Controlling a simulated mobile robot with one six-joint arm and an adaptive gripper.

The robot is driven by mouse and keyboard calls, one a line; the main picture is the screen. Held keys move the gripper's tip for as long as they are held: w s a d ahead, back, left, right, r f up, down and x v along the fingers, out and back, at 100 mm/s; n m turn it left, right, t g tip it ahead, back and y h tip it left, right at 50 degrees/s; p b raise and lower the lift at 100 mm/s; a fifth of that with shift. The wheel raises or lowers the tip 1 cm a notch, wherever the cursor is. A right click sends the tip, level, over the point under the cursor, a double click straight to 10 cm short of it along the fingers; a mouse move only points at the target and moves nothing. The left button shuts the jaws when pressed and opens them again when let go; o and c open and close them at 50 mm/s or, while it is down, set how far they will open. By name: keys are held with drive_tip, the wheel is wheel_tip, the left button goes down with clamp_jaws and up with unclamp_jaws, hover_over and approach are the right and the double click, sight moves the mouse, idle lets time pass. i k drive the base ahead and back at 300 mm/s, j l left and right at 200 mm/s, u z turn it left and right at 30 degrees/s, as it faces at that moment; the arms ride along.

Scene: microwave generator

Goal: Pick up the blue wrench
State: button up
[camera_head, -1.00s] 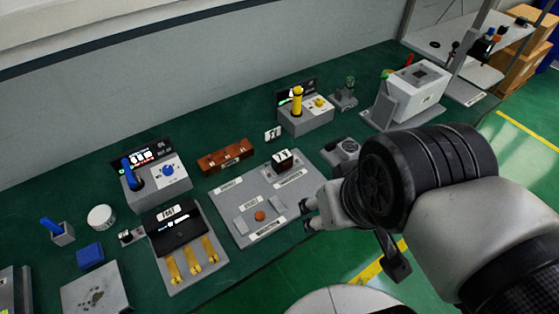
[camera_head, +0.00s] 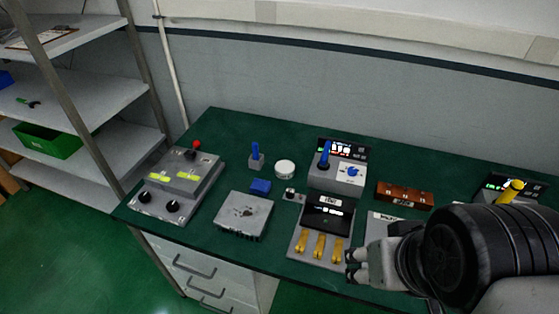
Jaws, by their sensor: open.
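No shape here is clearly a wrench. A blue upright handle (camera_head: 256,151) stands in a small grey block on the left part of the green table. Another blue upright handle (camera_head: 325,156) is on a grey box with a lit display and a blue knob. I cannot tell which of them, if either, is the blue wrench. My gripper (camera_head: 350,267) is open and empty at the table's front edge, beside the panel with yellow levers. It is apart from both blue handles, which lie farther back and to the left.
Shelves (camera_head: 75,100) with a green bin (camera_head: 47,140) stand left.

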sight(324, 164)
drive_tip(key=i+j+z, duration=0.35)
drive_tip(key=j, duration=0.3)
drive_tip(key=i+j+z, duration=0.2)
drive_tip(key=j, duration=0.15)
